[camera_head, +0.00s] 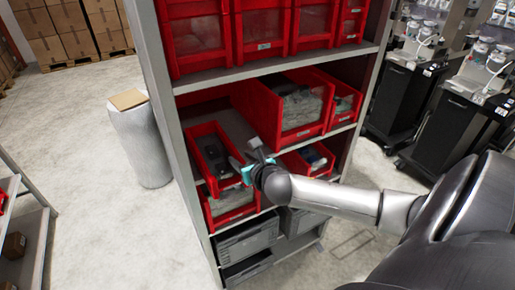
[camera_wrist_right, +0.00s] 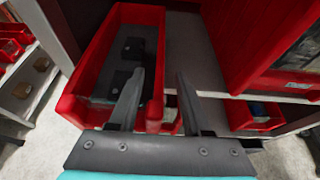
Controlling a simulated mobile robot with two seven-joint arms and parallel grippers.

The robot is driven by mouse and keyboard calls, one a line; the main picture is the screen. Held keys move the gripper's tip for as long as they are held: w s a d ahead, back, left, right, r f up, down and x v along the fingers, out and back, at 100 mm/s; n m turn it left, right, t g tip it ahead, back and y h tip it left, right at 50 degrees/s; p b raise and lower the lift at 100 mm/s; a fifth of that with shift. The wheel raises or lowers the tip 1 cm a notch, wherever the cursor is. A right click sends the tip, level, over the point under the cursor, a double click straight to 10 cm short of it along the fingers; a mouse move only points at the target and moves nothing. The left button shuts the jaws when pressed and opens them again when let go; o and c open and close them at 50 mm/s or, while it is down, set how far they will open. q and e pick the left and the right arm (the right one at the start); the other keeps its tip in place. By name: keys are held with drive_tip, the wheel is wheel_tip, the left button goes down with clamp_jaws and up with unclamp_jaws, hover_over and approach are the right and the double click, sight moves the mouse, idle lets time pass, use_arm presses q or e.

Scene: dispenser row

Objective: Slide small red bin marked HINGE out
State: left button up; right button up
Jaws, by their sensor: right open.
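A small red bin (camera_head: 211,178) with dark items in it stands at the left end of the middle shelf, its front jutting over the shelf edge. I cannot read HINGE on any label. This bin fills the left of the right wrist view (camera_wrist_right: 88,62). My right gripper (camera_head: 243,158) is at its front right corner, open and empty. In the wrist view the gripper (camera_wrist_right: 160,76) has its left finger over the bin's inside and its right finger to the right of the bin's side wall. I cannot tell whether they touch the bin. My left gripper is not in view.
A larger red bin (camera_head: 262,110) stands right of a bare shelf gap (camera_head: 236,128). Red bins (camera_head: 203,65) line the shelf above. Below are another red bin (camera_head: 232,214) and grey bins (camera_head: 245,243).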

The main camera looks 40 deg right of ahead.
drive_tip(key=v, duration=1.3)
drive_tip(key=shift+s+p, duration=0.25)
drive_tip(key=shift+p, duration=0.2)
